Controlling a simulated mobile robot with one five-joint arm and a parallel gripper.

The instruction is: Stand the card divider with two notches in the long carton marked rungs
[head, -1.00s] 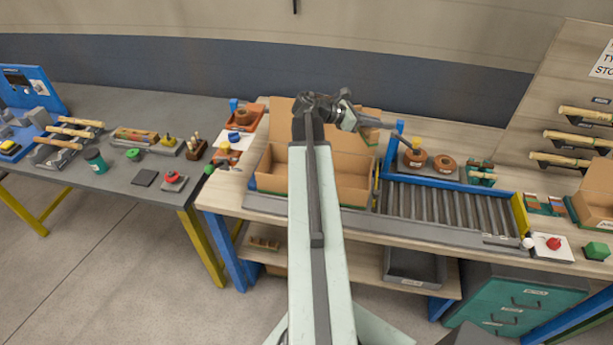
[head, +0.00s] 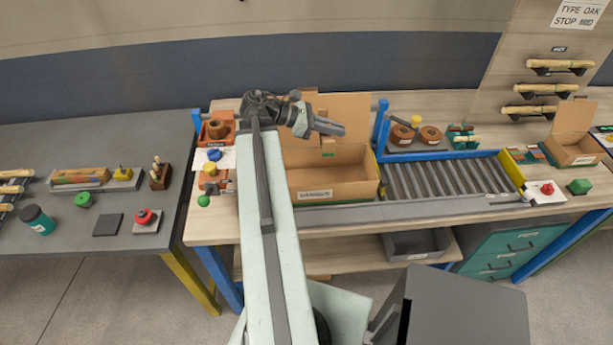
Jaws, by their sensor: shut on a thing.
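A long open cardboard carton (head: 350,188) stands on the wooden bench in front of me, its back flap raised. The label on its front is too small to read surely. My gripper (head: 338,129) is above the carton, in front of the raised flap, pointing right. It is shut on a small brown piece of card (head: 327,146), which looks like the card divider. The card shows below the jaws, against the similarly coloured flap. Its notches cannot be made out. My arm hides the carton's left end.
A roller conveyor (head: 445,178) with a blue frame lies right of the carton. A smaller open carton (head: 573,150) stands far right. Orange trays (head: 217,133) and small parts are left of my arm. A grey bench (head: 90,255) stands further left.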

